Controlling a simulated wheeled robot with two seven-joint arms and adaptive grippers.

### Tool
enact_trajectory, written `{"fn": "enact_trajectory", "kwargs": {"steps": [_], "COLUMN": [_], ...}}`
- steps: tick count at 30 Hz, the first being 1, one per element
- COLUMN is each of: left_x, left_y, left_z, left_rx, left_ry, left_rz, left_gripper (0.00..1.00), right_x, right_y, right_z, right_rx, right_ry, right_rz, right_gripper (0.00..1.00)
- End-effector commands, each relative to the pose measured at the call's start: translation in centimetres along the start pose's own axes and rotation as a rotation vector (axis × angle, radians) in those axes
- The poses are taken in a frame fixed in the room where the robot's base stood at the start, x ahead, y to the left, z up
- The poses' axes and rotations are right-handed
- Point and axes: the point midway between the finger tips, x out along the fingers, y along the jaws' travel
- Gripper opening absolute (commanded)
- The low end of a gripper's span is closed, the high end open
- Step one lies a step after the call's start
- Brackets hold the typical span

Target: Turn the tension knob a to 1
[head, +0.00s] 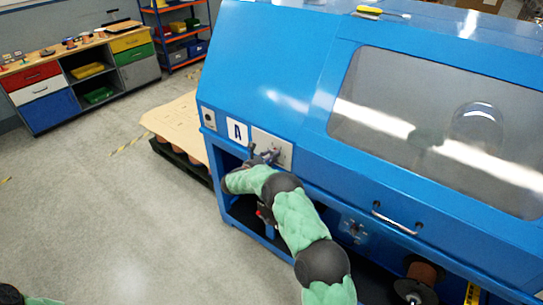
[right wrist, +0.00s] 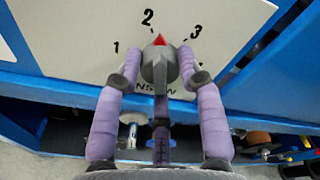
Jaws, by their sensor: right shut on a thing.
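The tension knob (right wrist: 158,66) is a grey knob with a red pointer tip on a pale panel, seen in the right wrist view. The numerals 1, 2 and 3 are printed around it. The red tip points up near the 2, slightly to the 3 side of it. My right gripper (right wrist: 160,72) is shut on the knob, with purple fingers on its left and right sides. Lettering below the knob is partly hidden by the fingers. In the head view my right gripper (head: 265,156) is at the pale panel (head: 285,147) on the blue machine. My left gripper is out of view.
The blue machine (head: 270,60) fills the right side, with a window and a handle (head: 394,218). Another small control plate (head: 353,230) sits lower right. A pallet (head: 180,125) stands left of the machine. The floor at left is clear, with a cabinet (head: 85,75) behind.

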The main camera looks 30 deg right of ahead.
Motion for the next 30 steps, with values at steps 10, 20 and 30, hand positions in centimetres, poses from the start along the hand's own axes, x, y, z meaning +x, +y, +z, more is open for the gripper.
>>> {"fn": "enact_trajectory", "kwargs": {"steps": [10,20,30], "left_x": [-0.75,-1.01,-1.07], "left_y": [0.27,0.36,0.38], "left_z": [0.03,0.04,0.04], "left_rx": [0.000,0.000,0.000], "left_ry": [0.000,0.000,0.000], "left_rz": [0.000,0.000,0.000], "left_gripper": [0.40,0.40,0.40], "right_x": [0.02,0.04,0.05], "right_y": [0.13,0.22,0.31], "right_z": [-0.09,-0.05,-0.01], "right_rx": [-0.328,-0.639,-0.953], "right_ry": [0.026,0.047,0.068], "right_rz": [-0.033,-0.066,-0.099], "right_gripper": [0.06,0.06,0.06]}}
